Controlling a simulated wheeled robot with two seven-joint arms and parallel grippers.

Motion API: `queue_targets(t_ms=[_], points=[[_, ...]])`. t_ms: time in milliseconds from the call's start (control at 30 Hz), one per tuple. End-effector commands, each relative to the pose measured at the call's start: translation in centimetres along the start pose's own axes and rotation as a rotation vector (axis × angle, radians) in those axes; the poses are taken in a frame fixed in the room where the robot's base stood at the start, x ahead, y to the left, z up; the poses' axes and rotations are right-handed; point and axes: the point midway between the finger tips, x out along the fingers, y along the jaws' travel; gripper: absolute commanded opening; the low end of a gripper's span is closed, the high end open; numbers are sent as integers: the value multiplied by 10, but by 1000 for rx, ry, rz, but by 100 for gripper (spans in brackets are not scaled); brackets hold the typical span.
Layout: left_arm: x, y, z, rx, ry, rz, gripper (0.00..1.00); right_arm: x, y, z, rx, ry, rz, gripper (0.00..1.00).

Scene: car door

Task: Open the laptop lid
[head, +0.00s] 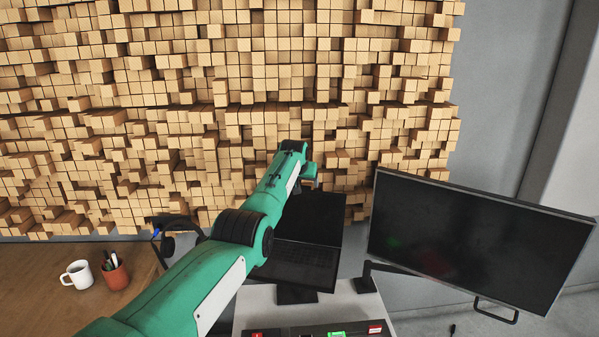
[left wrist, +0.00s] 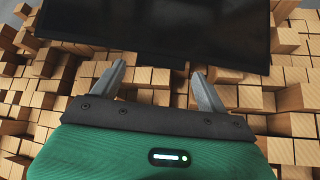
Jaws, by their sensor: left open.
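The black laptop stands behind my left arm in the head view. Its lid (head: 319,217) is raised, with the dark screen facing me, and its keyboard base (head: 309,262) lies on the white stand. My left arm covers the laptop's left part. My left gripper (head: 293,150) is at the arm's far end, above the lid's upper left in the picture, in front of the block wall. In the left wrist view the gripper (left wrist: 158,70) has its two fingers spread apart with nothing between them. My right gripper is not in view.
A large monitor (head: 478,240) stands right of the laptop. A wooden desk (head: 40,290) at left holds a white mug (head: 77,274) and an orange pen cup (head: 115,275). A wooden block wall (head: 300,70) fills the back. A dark panel (left wrist: 150,30) crosses the left wrist view's top.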

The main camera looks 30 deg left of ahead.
Motion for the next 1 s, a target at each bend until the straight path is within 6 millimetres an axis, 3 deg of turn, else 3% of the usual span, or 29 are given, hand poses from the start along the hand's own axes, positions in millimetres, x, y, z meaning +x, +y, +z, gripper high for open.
queue_targets(t_ms=[467,1000], points=[[-35,0,1,1,3,0,76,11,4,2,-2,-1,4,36],[-116,0,0,0,7,1,76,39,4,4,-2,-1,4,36]])
